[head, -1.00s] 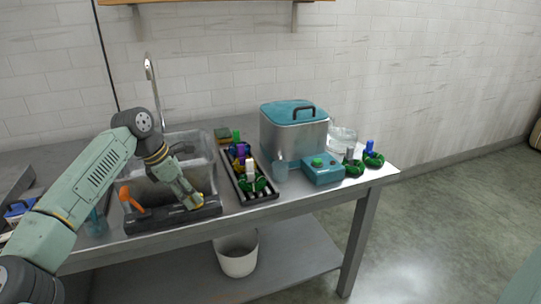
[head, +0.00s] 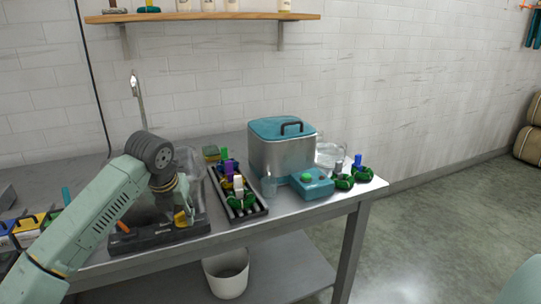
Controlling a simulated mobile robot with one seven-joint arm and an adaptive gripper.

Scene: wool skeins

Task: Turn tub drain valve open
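A black base (head: 160,238) lies along the front edge of the sink. A small orange part (head: 123,227), which looks like a lever, shows at its left end; my arm hides part of this area. I cannot tell for sure whether it is the drain valve handle, or how far it is turned. My gripper (head: 181,216) points down at the right part of the black base, with a yellow-orange patch at its tip. Its fingers are too small and covered to tell open from shut. The steel tub (head: 280,160) with a teal lid stands right of the sink.
A black rack (head: 258,210) with coloured skeins lies right of the sink. A teal box (head: 312,184) with a green button and green skeins (head: 362,174) stand further right. A white bucket (head: 228,275) is below the bench. A wooden shelf (head: 200,17) hangs above.

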